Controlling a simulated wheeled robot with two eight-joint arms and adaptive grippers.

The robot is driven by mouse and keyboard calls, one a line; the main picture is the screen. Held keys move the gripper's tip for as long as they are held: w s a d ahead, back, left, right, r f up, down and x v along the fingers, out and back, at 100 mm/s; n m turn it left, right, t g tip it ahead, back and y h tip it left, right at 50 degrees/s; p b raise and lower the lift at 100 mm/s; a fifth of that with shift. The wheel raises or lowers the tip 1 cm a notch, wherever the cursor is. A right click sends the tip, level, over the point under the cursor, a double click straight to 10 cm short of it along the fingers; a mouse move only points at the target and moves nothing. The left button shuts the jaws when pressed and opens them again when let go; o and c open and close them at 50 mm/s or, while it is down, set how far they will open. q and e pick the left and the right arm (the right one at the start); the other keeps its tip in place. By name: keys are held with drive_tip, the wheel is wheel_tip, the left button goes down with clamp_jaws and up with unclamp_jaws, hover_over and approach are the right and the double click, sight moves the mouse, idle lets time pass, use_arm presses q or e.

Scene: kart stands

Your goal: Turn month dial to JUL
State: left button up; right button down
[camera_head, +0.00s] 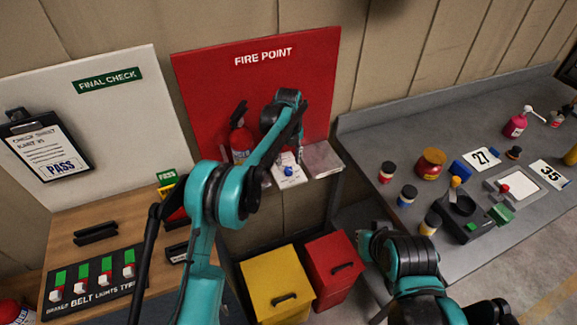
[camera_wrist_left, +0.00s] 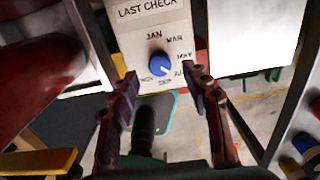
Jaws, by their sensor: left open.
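The blue month dial (camera_wrist_left: 159,64) sits on a white card (camera_wrist_left: 150,28) headed LAST CHECK. Month labels ring it: JAN, MAR, MAY, one starting JU partly hidden by a finger, SEP and NOV. I cannot clearly tell where its pointer stands. The dial also shows small in the head view (camera_head: 289,171), below the red FIRE POINT board. My left gripper (camera_wrist_left: 166,98) is open and empty, its fingers apart and either side of the space just below the dial, not gripping it. My right arm is at the lower right of the head view; its fingers are not clear.
A red extinguisher (camera_head: 240,140) stands left of the dial, close to my left wrist. A grey panel (camera_head: 322,160) lies to its right. Yellow (camera_head: 278,280) and red (camera_head: 333,270) bins stand below. A grey bench (camera_head: 370,150) with bottles and cards fills the right.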

sight(288, 169)
use_arm(q)
wheel_tip(288, 169, up, 8)
drive_tip(key=shift+r, duration=0.2)
idle(0.4)
